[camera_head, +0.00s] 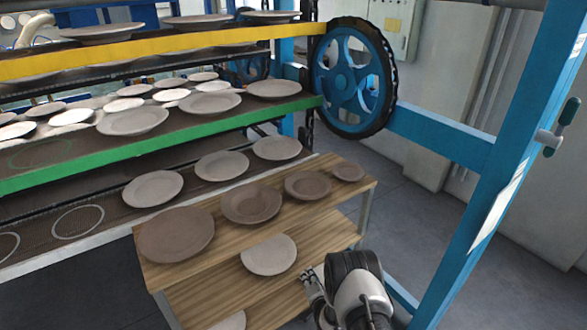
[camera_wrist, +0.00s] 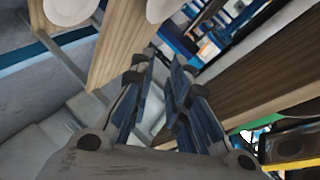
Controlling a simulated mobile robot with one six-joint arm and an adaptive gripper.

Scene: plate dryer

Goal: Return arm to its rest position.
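My arm's end is low in the head view, at the right side of the wooden shelf stand (camera_head: 255,226). My gripper (camera_head: 312,288) is partly hidden there by my own wrist. In the wrist view my gripper (camera_wrist: 160,72) has its two fingers apart with a gap between them. Nothing is held between the fingers. Wooden boards appear on both sides of the fingers in the wrist view.
Brown plates (camera_head: 250,203) lie in a row on the stand's top board, and a pale plate (camera_head: 268,254) is on a lower board. The dryer rack (camera_head: 160,145) holds several plates. A blue wheel (camera_head: 352,78) and blue post (camera_head: 500,190) stand right. Grey floor (camera_head: 405,205) is clear between.

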